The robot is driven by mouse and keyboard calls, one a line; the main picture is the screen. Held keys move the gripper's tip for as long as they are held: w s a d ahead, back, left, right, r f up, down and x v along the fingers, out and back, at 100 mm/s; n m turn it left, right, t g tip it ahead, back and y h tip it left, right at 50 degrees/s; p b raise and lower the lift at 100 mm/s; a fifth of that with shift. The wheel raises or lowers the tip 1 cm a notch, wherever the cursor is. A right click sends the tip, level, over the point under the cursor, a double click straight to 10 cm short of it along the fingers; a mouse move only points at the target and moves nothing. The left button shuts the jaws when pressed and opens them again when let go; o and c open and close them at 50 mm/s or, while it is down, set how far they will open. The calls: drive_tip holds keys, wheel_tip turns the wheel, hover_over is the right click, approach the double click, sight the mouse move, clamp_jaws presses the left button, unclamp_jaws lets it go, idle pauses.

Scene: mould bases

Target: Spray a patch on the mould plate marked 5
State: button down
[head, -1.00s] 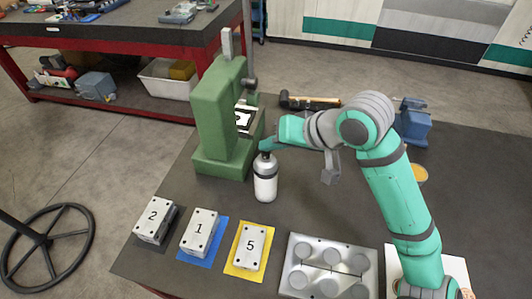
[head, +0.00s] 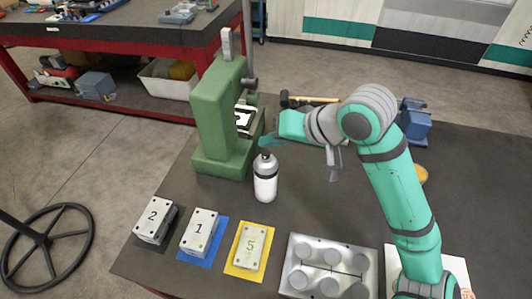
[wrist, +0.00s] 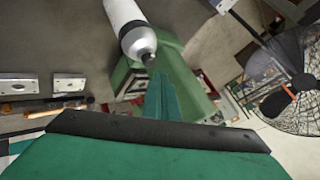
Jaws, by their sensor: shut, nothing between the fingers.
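The mould plate marked 5 (head: 250,244) lies on a yellow mat (head: 242,272) at the front of the table; its 5 looks pale under a faint film. A grey-white bottle with a dark band and dark nozzle (head: 265,184) stands upright behind it; its nozzle also shows in the wrist view (wrist: 147,58). My gripper (head: 266,141) is just above the bottle's top, shut and empty. Its green fingers show in the wrist view (wrist: 161,88), close to the nozzle; I cannot tell whether they touch it.
Plate 1 (head: 199,230) on a blue mat and plate 2 (head: 155,222) are to the left. A green press (head: 215,125) stands close behind the bottle. A metal tray with round pads (head: 293,281) is at the front right. A hammer (head: 312,100) and blue vise (head: 415,122) are behind.

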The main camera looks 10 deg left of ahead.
wheel_tip(320, 180, up, 6)
idle(1.0)
drive_tip(key=shift+w, duration=0.1)
idle(1.7)
drive_tip(key=shift+s, duration=0.2)
